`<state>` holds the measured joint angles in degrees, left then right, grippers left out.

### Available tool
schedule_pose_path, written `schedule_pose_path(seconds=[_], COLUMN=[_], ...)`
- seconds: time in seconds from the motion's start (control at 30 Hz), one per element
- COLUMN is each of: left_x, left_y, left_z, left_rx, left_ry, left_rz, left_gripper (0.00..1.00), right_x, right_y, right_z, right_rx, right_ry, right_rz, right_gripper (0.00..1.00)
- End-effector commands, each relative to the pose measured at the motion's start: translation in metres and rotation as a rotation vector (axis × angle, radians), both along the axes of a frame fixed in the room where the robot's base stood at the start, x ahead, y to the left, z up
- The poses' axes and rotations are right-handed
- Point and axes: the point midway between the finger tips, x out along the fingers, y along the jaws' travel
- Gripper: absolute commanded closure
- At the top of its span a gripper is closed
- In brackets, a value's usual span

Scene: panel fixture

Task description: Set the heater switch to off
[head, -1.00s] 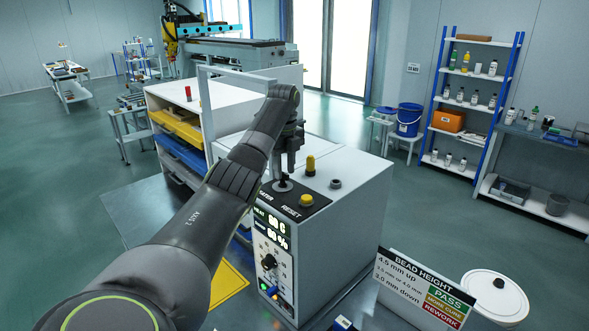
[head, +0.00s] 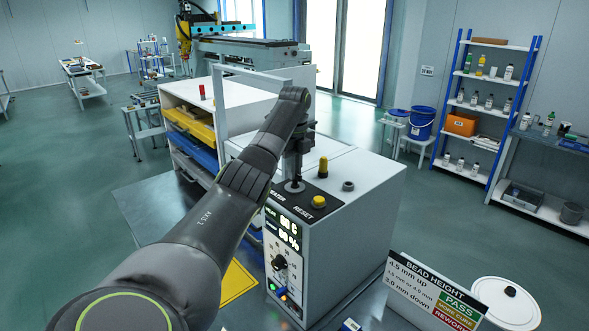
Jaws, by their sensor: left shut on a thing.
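The heater switch (head: 294,187) stands on the black strip on top of the grey control box (head: 372,205). Its round base shows, and its label is partly covered by my arm. My left gripper (head: 294,177) points down over it and is shut on its lever. The fingers hide most of the lever, so I cannot tell which way it is set. My right gripper is not in view.
A yellow reset button (head: 319,202), a yellow-topped post (head: 323,167) and a small dark round fitting (head: 348,186) sit close to the switch. A bead height sign (head: 437,290) and white tub (head: 507,302) stand at right front.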

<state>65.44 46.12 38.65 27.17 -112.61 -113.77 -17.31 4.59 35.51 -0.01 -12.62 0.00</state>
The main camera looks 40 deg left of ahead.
Motion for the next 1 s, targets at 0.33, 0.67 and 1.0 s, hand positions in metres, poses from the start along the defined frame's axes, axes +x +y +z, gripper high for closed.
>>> schedule_pose_path(seconds=[0.33,0.67,1.0], left_x=[0.0007,0.001,0.0013], left_y=[-0.0016,-0.0018,-0.0018], left_z=[0.0004,0.0006,0.001], left_rx=[-0.004,-0.004,-0.004], left_ry=[0.0,-0.001,-0.002], left_rz=[0.21,0.454,0.599], left_gripper=[1.0,1.0,1.0], right_x=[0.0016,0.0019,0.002], right_y=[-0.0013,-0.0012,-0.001], right_z=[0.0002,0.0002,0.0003], right_rx=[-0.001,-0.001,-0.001], right_ry=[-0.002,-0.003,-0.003], right_rz=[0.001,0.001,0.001], right_gripper=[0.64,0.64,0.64])
